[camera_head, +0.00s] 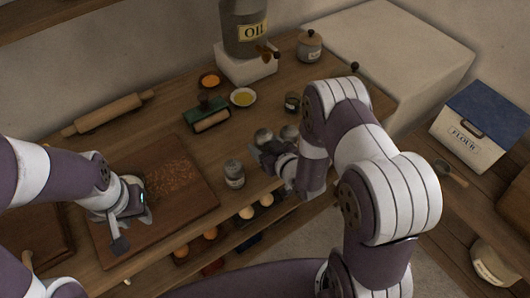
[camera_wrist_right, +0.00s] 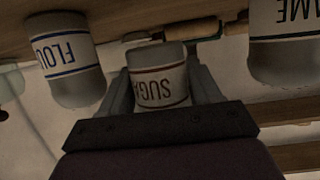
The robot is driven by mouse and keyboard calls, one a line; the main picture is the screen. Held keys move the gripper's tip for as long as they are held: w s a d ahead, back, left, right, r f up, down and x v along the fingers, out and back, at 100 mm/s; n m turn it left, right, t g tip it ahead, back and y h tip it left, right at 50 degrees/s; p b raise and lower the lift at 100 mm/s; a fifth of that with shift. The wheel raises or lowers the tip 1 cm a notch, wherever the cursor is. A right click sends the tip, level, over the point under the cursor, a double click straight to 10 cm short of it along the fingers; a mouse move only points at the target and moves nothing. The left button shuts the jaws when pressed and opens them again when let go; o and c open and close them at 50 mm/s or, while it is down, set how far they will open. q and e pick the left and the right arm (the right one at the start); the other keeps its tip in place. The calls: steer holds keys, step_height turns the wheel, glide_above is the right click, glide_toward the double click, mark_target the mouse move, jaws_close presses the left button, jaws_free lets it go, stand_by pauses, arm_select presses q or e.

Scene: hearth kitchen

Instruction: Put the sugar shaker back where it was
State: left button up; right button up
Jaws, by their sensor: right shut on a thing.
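The sugar shaker (camera_wrist_right: 158,82), grey with a white label, sits upside down in the right wrist view between the fingers of my right gripper (camera_wrist_right: 160,95). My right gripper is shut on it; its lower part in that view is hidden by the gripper. In the head view a grey domed top (camera_head: 263,135), likely the sugar shaker's, shows just beyond my right gripper (camera_head: 265,152). I cannot tell whether it touches the counter. My left gripper (camera_head: 121,224) hangs over the front of the cutting board; I cannot tell its jaw state.
A flour shaker (camera_wrist_right: 70,58) and a shaker labelled "...AME" (camera_wrist_right: 285,40) flank it; a grey shaker (camera_head: 234,175) stands near the counter's front edge. Bare counter shows mid-front.

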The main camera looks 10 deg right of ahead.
steer(key=f, duration=0.4)
steer(key=shift+a, duration=0.2)
steer(key=shift+f, duration=0.15)
steer(key=o, duration=1.1)
steer(key=shift+o, duration=0.2)
